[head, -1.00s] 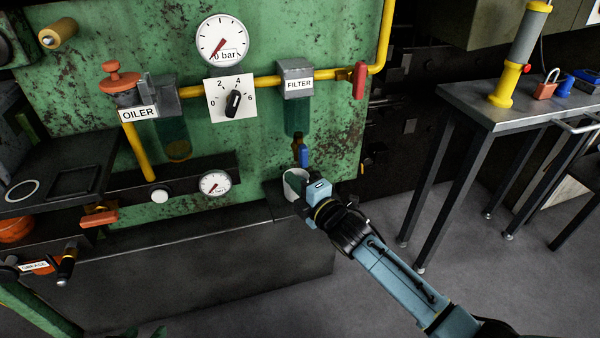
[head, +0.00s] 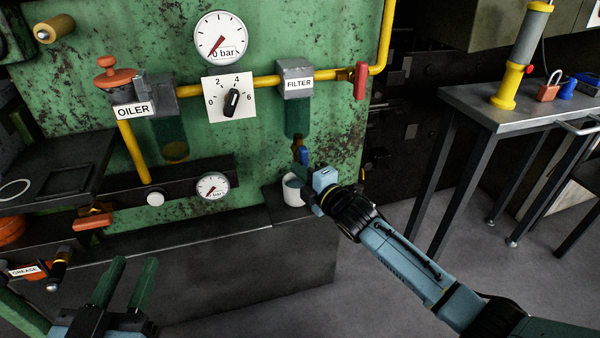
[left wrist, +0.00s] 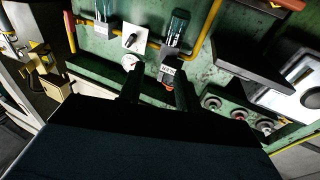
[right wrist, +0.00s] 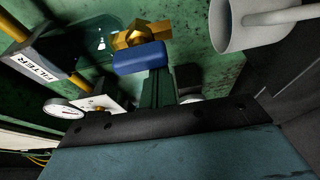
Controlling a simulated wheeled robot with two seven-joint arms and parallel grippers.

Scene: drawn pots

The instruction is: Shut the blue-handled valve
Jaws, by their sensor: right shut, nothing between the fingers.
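The blue-handled valve has a brass body (right wrist: 143,34) and a blue handle (right wrist: 140,57). In the head view the handle (head: 303,156) hangs below the filter (head: 296,82). My right gripper (right wrist: 158,76) is shut and empty. Its fingertips are right beside the handle in the right wrist view; I cannot tell if they touch. In the head view the right gripper (head: 313,186) is just below and right of the valve, its fingertips hard to make out. My left gripper (head: 134,263) is open and empty at the lower left, away from the valve.
A white mug (head: 292,192) stands on the dark ledge (head: 262,214) under the valve, close to my right gripper. A red-handled valve (head: 360,82) is on the yellow pipe. A workbench (head: 470,108) stands at the right. The floor in front is clear.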

